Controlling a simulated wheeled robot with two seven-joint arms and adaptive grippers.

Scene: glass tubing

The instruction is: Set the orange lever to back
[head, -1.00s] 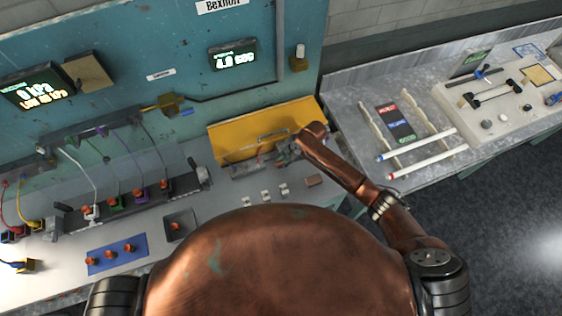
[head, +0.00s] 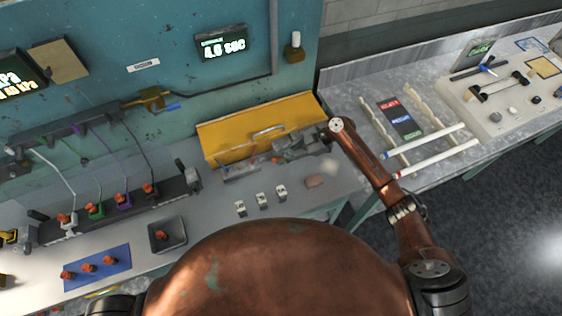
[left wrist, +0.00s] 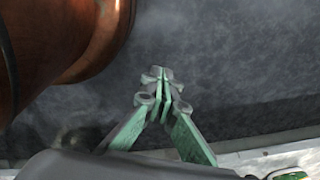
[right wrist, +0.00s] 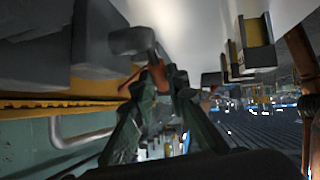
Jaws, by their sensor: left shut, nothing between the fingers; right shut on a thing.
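The orange lever shows as a small orange piece (right wrist: 157,74) between my right fingers in the right wrist view. In the head view a bit of orange (head: 275,160) shows beside the same gripper, and the rest is hidden. My right gripper (head: 279,155) is shut on it, low in front of the yellow panel (head: 225,140). The gripper's fingers (right wrist: 160,85) fill the middle of the right wrist view. My left gripper (left wrist: 166,80) is shut and empty, over the grey floor in the left wrist view, clear of the bench.
A metal handle (head: 268,131) stands on the yellow panel. A dark rail (head: 130,205) with red-topped fittings is to the left. A side bench (head: 350,85) holds glass tubes.

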